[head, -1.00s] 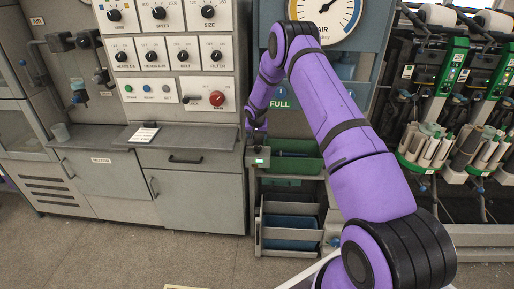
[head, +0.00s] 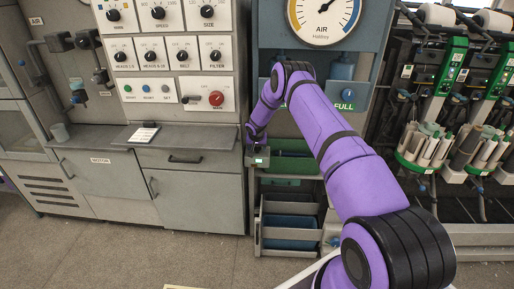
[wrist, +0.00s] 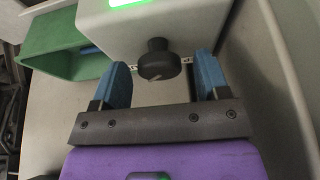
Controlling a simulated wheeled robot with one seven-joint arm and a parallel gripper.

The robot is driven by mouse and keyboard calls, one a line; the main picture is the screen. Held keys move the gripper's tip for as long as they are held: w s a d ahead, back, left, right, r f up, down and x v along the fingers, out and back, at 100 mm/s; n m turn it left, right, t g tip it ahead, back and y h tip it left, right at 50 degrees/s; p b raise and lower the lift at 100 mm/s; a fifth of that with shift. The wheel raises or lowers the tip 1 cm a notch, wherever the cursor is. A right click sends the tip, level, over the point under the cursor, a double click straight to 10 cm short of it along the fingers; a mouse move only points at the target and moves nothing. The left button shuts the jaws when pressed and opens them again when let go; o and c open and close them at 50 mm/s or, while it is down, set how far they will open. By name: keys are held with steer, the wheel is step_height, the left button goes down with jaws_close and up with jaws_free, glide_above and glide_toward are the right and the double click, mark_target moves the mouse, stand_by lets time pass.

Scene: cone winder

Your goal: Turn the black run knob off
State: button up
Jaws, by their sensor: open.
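The black knob (wrist: 158,60) sticks out of a pale grey box (wrist: 190,22) with a lit green display (wrist: 128,2) in the wrist view. My gripper (wrist: 163,76) is open, with one blue finger on each side of the knob. Gaps show between the fingers and the knob, so it is not gripped. In the head view my gripper (head: 257,138) is just above the box and its small green display (head: 259,161). The knob is hidden there. I cannot read which way the knob points.
A green tray (wrist: 62,48) is beside the box. A grey panel with several black knobs and a red knob (head: 216,98) stands at the left. An air gauge (head: 324,14) is behind my arm. Yarn racks (head: 430,145) stand at the right. Open floor (head: 150,255) lies in front.

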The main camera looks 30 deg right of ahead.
steer(key=shift+c, duration=0.3)
steer(key=c, duration=0.9)
steer(key=shift+o, duration=0.2)
steer(key=shift+n, duration=0.3)
steer(key=n, duration=0.1)
steer(key=n+y, duration=0.1)
steer(key=n, duration=0.1)
steer(key=shift+d+t+y, duration=0.2)
steer(key=shift+t+y, duration=0.1)
steer(key=shift+n+y, duration=0.9)
steer(key=shift+n, duration=1.6)
steer(key=o, duration=0.9)
